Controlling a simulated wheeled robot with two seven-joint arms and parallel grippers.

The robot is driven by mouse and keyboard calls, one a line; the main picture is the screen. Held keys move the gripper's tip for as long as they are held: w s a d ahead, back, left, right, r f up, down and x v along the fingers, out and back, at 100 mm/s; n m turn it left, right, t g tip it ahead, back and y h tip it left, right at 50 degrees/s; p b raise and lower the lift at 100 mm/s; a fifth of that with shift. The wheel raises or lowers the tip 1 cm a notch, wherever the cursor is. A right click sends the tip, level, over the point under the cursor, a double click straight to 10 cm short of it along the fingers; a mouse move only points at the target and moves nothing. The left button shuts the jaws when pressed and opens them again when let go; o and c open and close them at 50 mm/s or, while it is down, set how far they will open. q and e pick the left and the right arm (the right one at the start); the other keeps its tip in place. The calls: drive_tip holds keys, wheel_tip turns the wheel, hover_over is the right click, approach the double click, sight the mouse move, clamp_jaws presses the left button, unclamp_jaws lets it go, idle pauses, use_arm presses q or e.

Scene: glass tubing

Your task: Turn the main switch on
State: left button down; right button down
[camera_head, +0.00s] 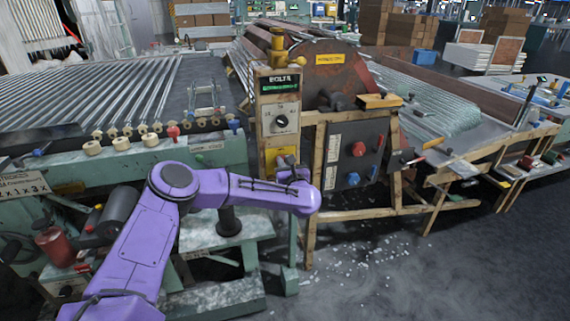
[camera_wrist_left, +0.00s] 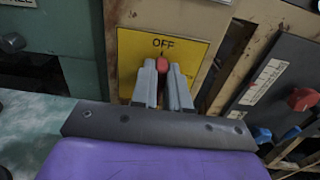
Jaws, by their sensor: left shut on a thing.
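The main switch is a red knob (camera_wrist_left: 163,63) on a yellow plate (camera_wrist_left: 196,50) marked OFF above the knob. The plate also shows low on the control post in the head view (camera_head: 279,152), partly covered by my left wrist. My left gripper (camera_wrist_left: 163,72) has its two grey fingers on either side of the red knob, shut on it, in front of the plate. A small dark pointer mark shows just above the knob, below the word OFF. In the head view the fingers are hidden behind my purple wrist. My right gripper is not in view.
Above the plate are a black dial (camera_head: 281,121) and a lit green display (camera_head: 280,84). To the right, a dark panel (camera_head: 345,165) carries red and blue knobs, near the wooden frame (camera_head: 308,220). A green machine body (camera_head: 215,155) stands left of the post.

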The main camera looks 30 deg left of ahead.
use_arm(q)
drive_tip(key=shift+m, duration=0.3)
drive_tip(key=shift+w+d+f+m+b, duration=0.2)
drive_tip(key=shift+f+m, duration=0.1)
drive_tip(key=shift+m, duration=2.55)
drive_tip(key=shift+w+d+f+m+b, duration=0.2)
drive_tip(key=shift+f+m, duration=0.15)
drive_tip(key=shift+m, duration=2.55)
drive_tip(key=shift+w+d+f+m+b, duration=0.2)
drive_tip(key=shift+f+m, duration=0.1)
drive_tip(key=shift+m, duration=2.55)
drive_tip(key=c, duration=1.1)
unclamp_jaws()
drive_tip(key=shift+r, duration=0.1)
